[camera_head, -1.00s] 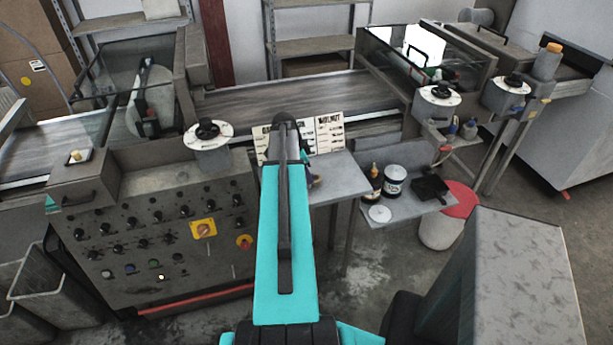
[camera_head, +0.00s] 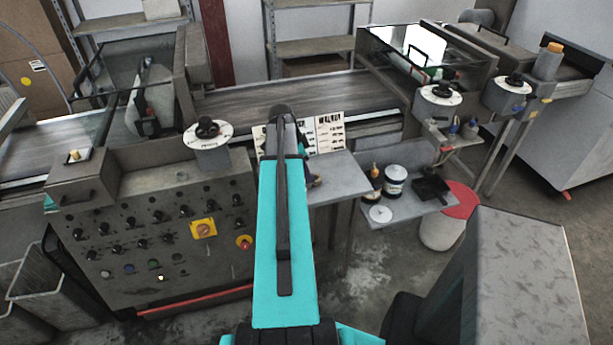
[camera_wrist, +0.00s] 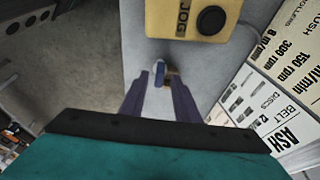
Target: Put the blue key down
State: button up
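In the wrist view, a small blue key (camera_wrist: 160,72) shows on the grey shelf surface, between and just past my fingertips. A small brass-coloured piece (camera_wrist: 172,78) is right beside it. My gripper (camera_wrist: 160,82) has its two dark fingers apart, with a visible gap on the left side of the key, so it looks open. Whether the brass piece touches the right finger I cannot tell.
A yellow JOG box (camera_wrist: 192,18) with a black button sits just beyond the key. Printed cards (camera_wrist: 275,95) stand to the right. In the head view, the grey shelf (camera_head: 338,180) adjoins the conveyor (camera_head: 300,93). A lower shelf holds tins and a bottle.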

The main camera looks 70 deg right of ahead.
jog(key=b+v, duration=0.2)
jog(key=v, duration=0.7)
jog(key=shift+r+b, duration=0.25)
jog(key=shift+b, duration=0.05)
jog(key=shift+a+f, duration=0.1)
dwell(0.8)
